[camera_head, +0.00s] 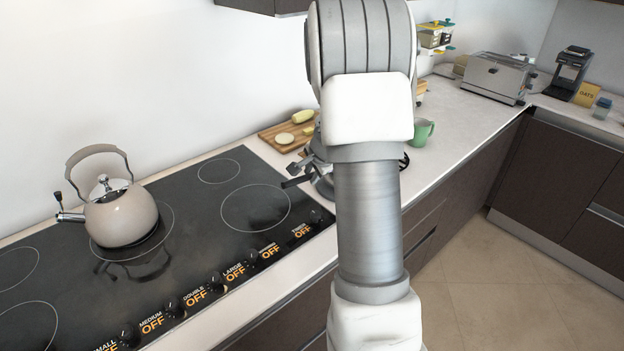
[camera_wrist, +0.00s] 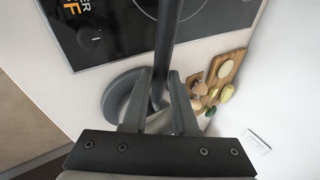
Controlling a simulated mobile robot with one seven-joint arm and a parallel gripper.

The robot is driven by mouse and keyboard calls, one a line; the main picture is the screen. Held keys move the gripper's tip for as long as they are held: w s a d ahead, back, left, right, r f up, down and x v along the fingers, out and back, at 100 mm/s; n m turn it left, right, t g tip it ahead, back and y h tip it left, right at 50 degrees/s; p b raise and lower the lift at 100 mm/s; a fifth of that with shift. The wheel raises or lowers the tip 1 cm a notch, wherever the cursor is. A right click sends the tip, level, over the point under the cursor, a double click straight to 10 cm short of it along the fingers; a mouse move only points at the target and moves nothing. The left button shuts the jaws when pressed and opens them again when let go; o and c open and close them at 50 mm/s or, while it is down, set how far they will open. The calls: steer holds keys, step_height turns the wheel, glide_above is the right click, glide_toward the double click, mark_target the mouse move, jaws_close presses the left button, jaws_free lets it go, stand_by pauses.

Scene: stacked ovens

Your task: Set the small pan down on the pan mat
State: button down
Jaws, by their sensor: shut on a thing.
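My gripper (camera_wrist: 160,108) is shut on the dark handle (camera_wrist: 167,45) of the small pan. In the wrist view the handle runs up from between the fingers across the cooktop's edge. In the head view the handle's end (camera_head: 291,183) sticks out left of my gripper (camera_head: 312,168). A round grey shape (camera_wrist: 118,93) shows beside and behind the fingers over the white counter; I cannot tell whether it is the pan's body or the pan mat. My arm hides most of this spot in the head view. Whether the pan touches anything below is hidden.
A black cooktop (camera_head: 215,215) lies to the left with a kettle (camera_head: 122,218) on it. A cutting board (camera_head: 272,141) with food stands behind my gripper. A green mug (camera_head: 421,133) is just right of my arm. The counter farther right is clear before the toaster (camera_head: 497,77).

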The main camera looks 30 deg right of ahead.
steer(key=shift+f, duration=0.6)
steer(key=c, duration=0.7)
jaws_free()
